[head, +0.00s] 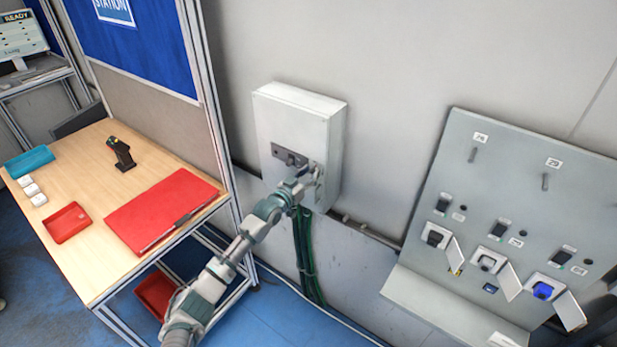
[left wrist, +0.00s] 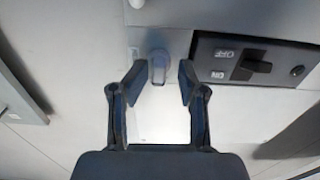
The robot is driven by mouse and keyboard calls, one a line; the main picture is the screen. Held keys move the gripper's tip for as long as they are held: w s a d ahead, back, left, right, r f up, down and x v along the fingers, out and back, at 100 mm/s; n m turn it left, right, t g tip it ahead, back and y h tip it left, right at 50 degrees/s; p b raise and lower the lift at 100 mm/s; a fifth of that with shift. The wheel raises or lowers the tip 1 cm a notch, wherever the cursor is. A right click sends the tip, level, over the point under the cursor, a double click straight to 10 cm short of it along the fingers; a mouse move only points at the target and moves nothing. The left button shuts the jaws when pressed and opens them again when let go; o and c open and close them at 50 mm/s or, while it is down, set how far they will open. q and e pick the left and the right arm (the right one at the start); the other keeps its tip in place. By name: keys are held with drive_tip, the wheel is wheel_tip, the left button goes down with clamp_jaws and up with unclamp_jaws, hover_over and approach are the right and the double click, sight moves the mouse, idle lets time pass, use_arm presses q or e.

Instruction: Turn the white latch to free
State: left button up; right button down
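The white latch (left wrist: 158,66) is a small rounded pale-grey knob on the face of the wall box, beside the dark ON/OFF switch panel in the left wrist view. My left gripper (left wrist: 162,76) is open, with one fingertip on each side of the latch. A gap shows between the latch and each finger, and I cannot tell whether either touches it. In the head view the left gripper (head: 312,175) is at the front of the white wall box (head: 325,150), to the right of the switch panel; there it hides the latch. My right gripper is not in view.
The dark switch panel (head: 289,157) is close beside my left gripper. Green cables (head: 304,255) hang below the box. A grey panel with switches and sockets (head: 500,190) is at right. A wooden table (head: 85,200) with a red folder (head: 160,210) stands at left.

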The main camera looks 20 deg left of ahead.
use_arm(q)
drive_tip(key=shift+d+f, duration=0.1)
drive_tip(key=shift+f, duration=0.15)
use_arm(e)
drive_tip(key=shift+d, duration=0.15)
use_arm(q)
drive_tip(key=shift+s+f, duration=0.15)
drive_tip(key=shift+s, duration=0.15)
drive_tip(key=v, duration=1.1)
drive_tip(key=shift+s+a+r, duration=0.2)
drive_tip(key=shift+a+r, duration=0.05)
